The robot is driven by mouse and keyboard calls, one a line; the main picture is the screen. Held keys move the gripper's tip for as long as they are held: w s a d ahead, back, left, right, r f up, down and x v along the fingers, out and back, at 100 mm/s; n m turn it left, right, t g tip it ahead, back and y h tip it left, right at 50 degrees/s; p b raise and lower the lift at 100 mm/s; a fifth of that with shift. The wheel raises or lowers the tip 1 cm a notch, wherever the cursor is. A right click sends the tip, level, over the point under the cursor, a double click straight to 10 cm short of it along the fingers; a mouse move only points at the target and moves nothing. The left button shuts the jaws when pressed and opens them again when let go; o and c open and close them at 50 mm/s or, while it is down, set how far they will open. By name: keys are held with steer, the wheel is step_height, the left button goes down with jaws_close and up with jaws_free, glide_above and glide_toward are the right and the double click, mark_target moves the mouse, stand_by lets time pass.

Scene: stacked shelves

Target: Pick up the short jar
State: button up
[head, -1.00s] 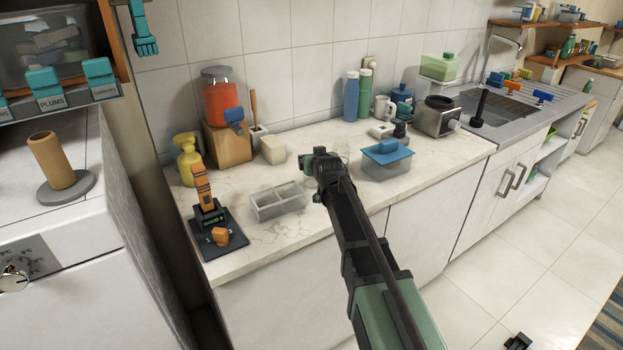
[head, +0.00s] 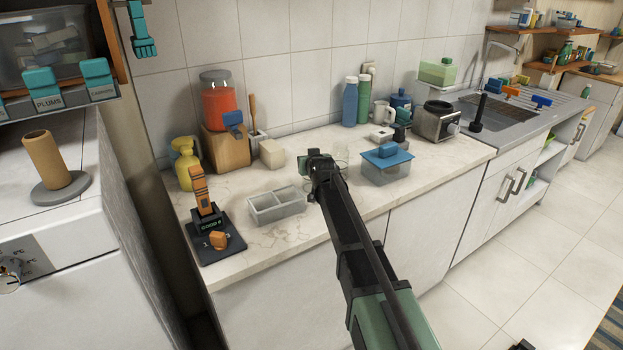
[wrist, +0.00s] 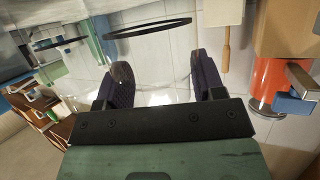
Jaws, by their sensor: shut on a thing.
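The short jar looks like clear glass. Its faint outline (head: 342,163) shows just behind my gripper (head: 325,164) in the head view, above the counter. In the wrist view my gripper's two dark fingers (wrist: 163,82) stand apart on either side of the clear jar (wrist: 155,88), shut on it. Dark rim-like rings (wrist: 150,27) curve across the top of that view. The jar's base and its contact with the counter are hidden or too faint to tell.
A grey divided bin (head: 276,208) stands left of my gripper, and a blue-lidded container (head: 386,168) stands right. A red-orange jar (head: 217,103) sits on a wooden block (head: 226,150). Bottles (head: 350,103) and a mug (head: 384,113) line the wall. A black scale (head: 215,243) is front left.

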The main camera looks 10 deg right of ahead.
steer(key=shift+c, duration=1.1)
step_height(320, 180, up, 20)
steer(key=p, duration=2)
